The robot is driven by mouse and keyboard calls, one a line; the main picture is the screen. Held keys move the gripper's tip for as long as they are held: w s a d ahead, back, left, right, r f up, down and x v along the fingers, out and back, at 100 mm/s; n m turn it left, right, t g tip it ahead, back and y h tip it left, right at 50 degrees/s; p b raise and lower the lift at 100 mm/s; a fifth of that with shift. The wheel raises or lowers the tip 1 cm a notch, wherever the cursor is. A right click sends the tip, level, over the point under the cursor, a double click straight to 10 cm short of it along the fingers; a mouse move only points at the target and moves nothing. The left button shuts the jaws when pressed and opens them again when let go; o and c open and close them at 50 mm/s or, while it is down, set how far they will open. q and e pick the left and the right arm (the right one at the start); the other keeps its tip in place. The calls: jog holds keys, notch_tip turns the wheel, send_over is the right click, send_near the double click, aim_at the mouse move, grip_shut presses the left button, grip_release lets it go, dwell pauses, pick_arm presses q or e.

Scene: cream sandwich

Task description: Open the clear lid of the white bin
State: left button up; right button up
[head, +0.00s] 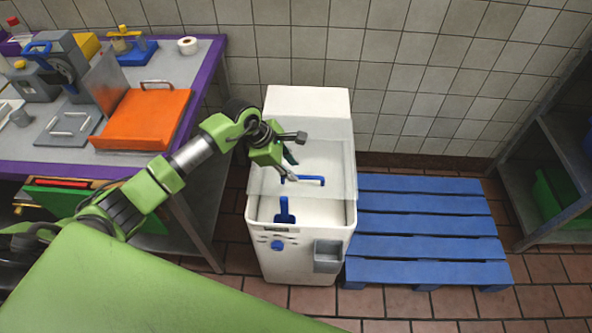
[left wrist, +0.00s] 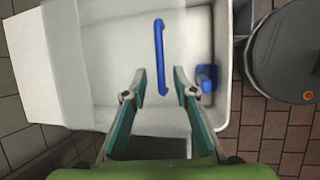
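The white bin (head: 264,237) stands on the floor in the middle of the head view. Its clear lid (head: 335,168) lies across the top, and the bin's inside shows through it. A blue bar handle (head: 305,180) is on the lid; it also shows in the left wrist view (left wrist: 159,55). My left gripper (head: 294,170) is above the lid, close to the handle. In the left wrist view the left gripper (left wrist: 159,72) is open and empty, with the handle in line between its fingers. Whether they touch the lid is unclear. My right gripper is out of view.
A blue scoop (head: 284,212) is at the bin's front. A blue pallet (head: 425,246) lies right of the bin. A purple-edged table (head: 205,75) with an orange-topped box (head: 145,118) stands left. Tiled walls are behind; a dark shelf (head: 520,180) is far right.

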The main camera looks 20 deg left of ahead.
aim_at(299, 176)
pick_arm(q)
jog(key=shift+x, duration=1.85)
